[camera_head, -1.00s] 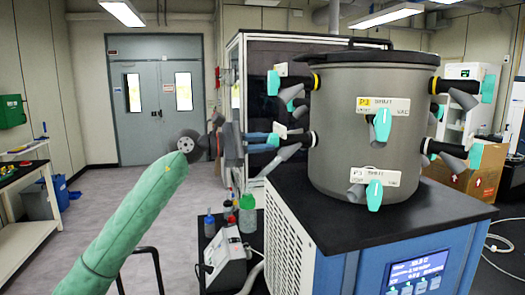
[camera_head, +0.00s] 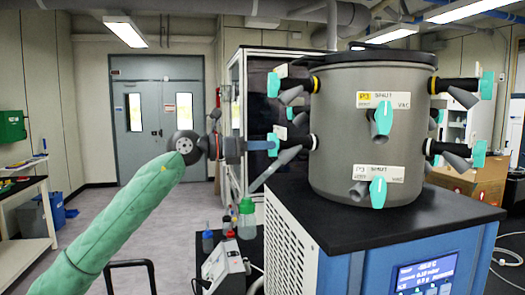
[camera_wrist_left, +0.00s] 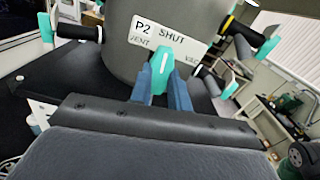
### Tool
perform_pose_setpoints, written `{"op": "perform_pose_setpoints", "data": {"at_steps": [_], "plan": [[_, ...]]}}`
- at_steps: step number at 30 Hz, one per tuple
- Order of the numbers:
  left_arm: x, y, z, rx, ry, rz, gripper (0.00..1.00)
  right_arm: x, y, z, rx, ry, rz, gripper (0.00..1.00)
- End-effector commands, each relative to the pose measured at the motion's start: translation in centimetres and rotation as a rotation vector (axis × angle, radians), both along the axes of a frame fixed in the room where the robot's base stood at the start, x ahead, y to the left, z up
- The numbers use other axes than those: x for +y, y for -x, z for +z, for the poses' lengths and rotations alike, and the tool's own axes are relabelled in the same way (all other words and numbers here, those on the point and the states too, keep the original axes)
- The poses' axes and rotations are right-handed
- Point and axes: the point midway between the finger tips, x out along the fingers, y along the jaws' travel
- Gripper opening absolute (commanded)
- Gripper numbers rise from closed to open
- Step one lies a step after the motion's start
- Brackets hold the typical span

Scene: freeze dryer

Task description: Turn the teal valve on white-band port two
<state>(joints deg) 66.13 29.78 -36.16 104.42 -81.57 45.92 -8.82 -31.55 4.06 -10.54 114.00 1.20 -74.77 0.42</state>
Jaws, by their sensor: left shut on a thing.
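The teal valve (camera_wrist_left: 161,68) of port two stands between the two blue fingers of my left gripper (camera_wrist_left: 161,95), which is shut on it. In the wrist view its label (camera_wrist_left: 168,37), on a white band, reads P2 SHUT, with VENT at left and VAC at right. The handle points up the picture, toward the label. In the head view my left gripper (camera_head: 272,146) reaches the left side of the grey drum (camera_head: 345,130), and its fingers largely cover this valve. My right gripper is not in view.
Other teal valves, one under a yellow-marked P3 label (camera_head: 382,121) and one under a white-marked P3 label (camera_head: 378,192), sit on the drum's front. More ports (camera_head: 465,153) stick out at right. A bottle (camera_head: 246,217) with a green cap stands below my left gripper.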

Motion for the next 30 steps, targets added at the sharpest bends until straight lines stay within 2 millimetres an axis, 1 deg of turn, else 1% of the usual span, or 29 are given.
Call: {"op": "perform_pose_setpoints", "data": {"at_steps": [6, 14, 20, 24, 30], "plan": [[0.1, 0.0, 0.2, 0.195, 0.055, 0.003, 0.0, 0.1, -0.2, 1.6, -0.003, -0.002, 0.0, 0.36], [0.1, 0.0, 0.3, 0.434, 0.119, 0.003, 0.0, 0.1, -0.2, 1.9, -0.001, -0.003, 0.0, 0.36], [0.1, 0.0, 0.4, 0.604, 0.165, 0.004, 0.0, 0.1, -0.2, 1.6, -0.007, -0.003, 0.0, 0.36], [0.1, 0.0, 0.4, 0.704, 0.193, 0.003, 0.0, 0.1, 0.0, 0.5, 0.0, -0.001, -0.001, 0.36], [0.1, 0.0, 0.4, 0.809, 0.222, 0.003, 0.0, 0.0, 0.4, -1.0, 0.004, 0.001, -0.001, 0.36]]}}
